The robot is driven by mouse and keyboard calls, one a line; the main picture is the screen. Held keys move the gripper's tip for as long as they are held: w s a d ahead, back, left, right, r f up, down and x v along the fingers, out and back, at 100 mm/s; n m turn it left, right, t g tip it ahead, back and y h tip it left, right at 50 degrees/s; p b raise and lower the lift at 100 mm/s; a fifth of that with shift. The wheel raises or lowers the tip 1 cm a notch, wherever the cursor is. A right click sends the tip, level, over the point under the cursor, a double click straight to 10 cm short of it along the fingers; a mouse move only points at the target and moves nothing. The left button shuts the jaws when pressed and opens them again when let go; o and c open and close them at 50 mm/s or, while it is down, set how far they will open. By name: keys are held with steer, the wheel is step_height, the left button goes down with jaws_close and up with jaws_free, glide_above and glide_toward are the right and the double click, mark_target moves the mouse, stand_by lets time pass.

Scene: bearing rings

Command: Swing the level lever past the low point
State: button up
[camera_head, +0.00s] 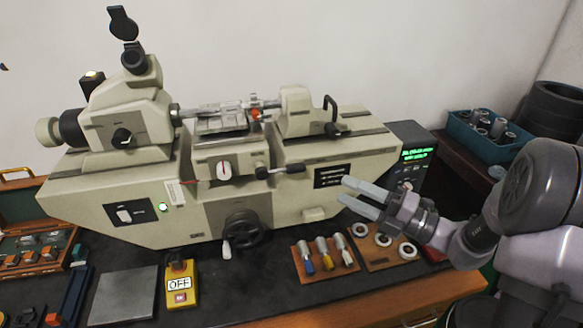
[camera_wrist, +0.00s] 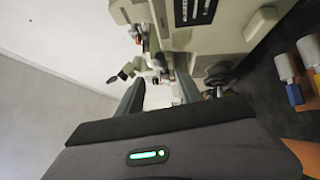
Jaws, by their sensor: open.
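A lever with a black grip (camera_head: 290,169) sticks out to the right, almost horizontal, from the front of the beige measuring machine (camera_head: 355,153). It looks like the level lever, but no label on it is readable. My gripper (camera_head: 345,190) is open and empty. Its two pale fingers point left, to the right of the grip and a little lower in the head view, apart from it. In the wrist view, the fingers (camera_wrist: 160,92) frame part of the machine, and I cannot clearly pick out the lever there.
A black handwheel (camera_head: 243,230) sits low on the machine's front. A wooden board (camera_head: 325,262) with several plugs and another with rings (camera_head: 385,246) lie below my gripper. A yellow OFF box (camera_head: 180,284) stands at the front. A blue bin (camera_head: 490,137) is at right.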

mark_target(301, 171)
steer(key=b+x, duration=0.2)
steer(key=x, duration=1.2)
steer(key=shift+s+a+f+b, duration=0.1)
steer(key=shift+s+b, duration=0.05)
steer(key=shift+b, duration=0.2)
steer(key=shift+c, duration=0.4)
jaws_close()
